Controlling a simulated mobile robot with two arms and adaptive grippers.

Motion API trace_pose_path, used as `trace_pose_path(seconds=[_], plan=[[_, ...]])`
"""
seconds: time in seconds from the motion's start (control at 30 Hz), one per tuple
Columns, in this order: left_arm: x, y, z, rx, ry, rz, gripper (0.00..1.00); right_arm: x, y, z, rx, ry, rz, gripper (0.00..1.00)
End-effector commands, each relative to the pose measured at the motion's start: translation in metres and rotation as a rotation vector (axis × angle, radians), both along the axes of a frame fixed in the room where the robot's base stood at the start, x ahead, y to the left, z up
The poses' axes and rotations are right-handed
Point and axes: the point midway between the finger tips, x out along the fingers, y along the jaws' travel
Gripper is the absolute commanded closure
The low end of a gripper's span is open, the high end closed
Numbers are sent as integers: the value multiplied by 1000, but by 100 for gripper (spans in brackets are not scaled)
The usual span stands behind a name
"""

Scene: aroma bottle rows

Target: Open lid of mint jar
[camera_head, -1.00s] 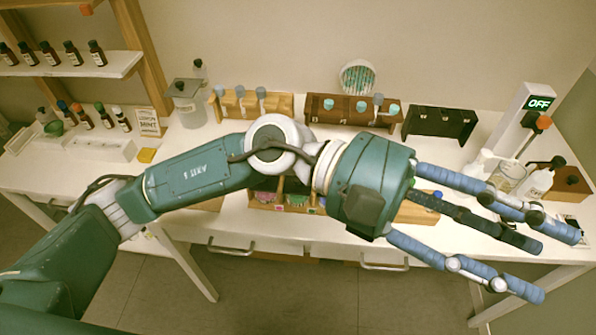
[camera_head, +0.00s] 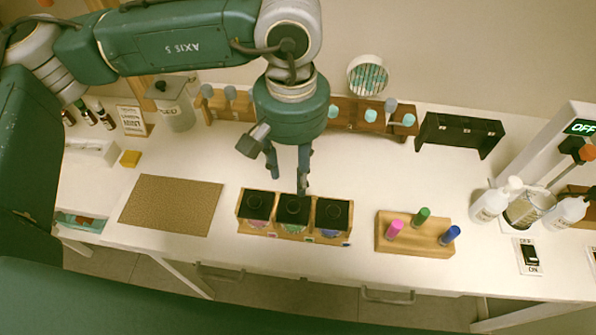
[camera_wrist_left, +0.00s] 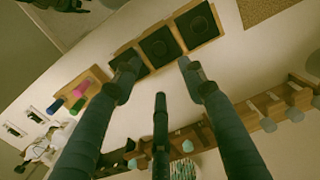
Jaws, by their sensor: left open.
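Three jars with square black lids sit in a row in a wooden holder (camera_head: 282,236) on the white table. The middle jar (camera_head: 291,224) has green contents and looks like the mint one; its lid (camera_head: 293,207) is on. The left jar (camera_head: 257,207) looks pinkish and the right jar (camera_head: 331,213) bluish, both lidded. My left gripper (camera_head: 289,182) is open and empty, pointing down just behind and above the middle lid. In the left wrist view, the middle lid (camera_wrist_left: 160,47) lies beyond the spread fingers (camera_wrist_left: 158,68). My right gripper is not in view.
A brown mat (camera_head: 172,204) lies left of the jars. A wooden block (camera_head: 415,245) with pink, green and blue sticks stands to the right. Racks with grey and teal-capped pieces (camera_head: 371,116) and a black stand (camera_head: 459,132) line the back. White bottles (camera_head: 492,203) stand far right.

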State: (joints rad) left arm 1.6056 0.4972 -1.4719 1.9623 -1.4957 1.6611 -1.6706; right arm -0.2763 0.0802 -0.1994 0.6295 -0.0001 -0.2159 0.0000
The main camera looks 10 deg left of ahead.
Motion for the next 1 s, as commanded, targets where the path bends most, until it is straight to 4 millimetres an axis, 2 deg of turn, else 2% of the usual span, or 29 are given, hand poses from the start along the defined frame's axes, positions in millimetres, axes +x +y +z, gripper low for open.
trace_pose_path(seconds=[0.07,0.17,0.4,0.5,0.63,0.83,1.0], plan=[[1,2,-1,6,-3,-1,58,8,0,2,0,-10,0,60],[0,3,-9,10,1,-1,58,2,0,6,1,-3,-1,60],[-2,3,-51,9,3,-1,58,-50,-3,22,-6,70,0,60],[-1,2,-70,7,3,1,58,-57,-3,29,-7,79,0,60],[-1,2,-89,6,2,1,58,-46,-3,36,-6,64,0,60],[-1,2,-106,6,-2,0,58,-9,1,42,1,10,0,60],[-1,2,-108,5,-3,0,58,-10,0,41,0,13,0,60]])
